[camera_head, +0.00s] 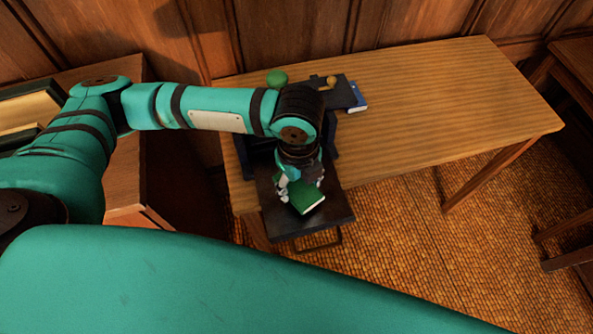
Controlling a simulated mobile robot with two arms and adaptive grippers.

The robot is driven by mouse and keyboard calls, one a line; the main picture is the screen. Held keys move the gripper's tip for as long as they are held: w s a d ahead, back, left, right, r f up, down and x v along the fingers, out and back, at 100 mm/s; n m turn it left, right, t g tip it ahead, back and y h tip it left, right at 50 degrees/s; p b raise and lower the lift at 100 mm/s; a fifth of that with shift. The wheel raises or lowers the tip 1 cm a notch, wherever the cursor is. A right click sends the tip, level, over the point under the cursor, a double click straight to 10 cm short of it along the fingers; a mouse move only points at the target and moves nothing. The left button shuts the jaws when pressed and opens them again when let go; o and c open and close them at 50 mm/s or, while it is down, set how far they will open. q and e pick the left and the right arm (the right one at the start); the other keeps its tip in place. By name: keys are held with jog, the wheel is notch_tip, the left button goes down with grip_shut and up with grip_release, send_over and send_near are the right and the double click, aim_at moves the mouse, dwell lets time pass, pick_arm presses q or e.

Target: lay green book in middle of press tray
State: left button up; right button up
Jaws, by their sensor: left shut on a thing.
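The green book (307,199) has a green cover and a pale page edge. It is at the dark press tray (322,217), over its front middle part, turned at an angle to the tray's edges. My left gripper (299,191) points down and is shut on the book. I cannot tell whether the book touches the tray. The tray juts out past the front edge of the table, and its back part is hidden under my left arm. My right gripper is not in view.
The wooden table (440,105) is bare on its right side. Behind my arm are a green round thing (277,78), a dark flat piece with a brass knob (330,81) and a blue book (357,97).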

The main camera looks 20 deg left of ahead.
pick_arm(q)
jog(key=w, duration=0.2)
jog(key=w+a, duration=0.1)
jog(key=shift+w+a+f, duration=0.15)
jog(key=shift+w, duration=0.25)
jog(key=shift+w+f, duration=0.1)
jog(key=shift+f, duration=1.7)
jog(key=o, duration=1.2)
jog(key=shift+f, duration=0.15)
notch_tip(320, 180, up, 12)
jog(key=shift+r, duration=0.2)
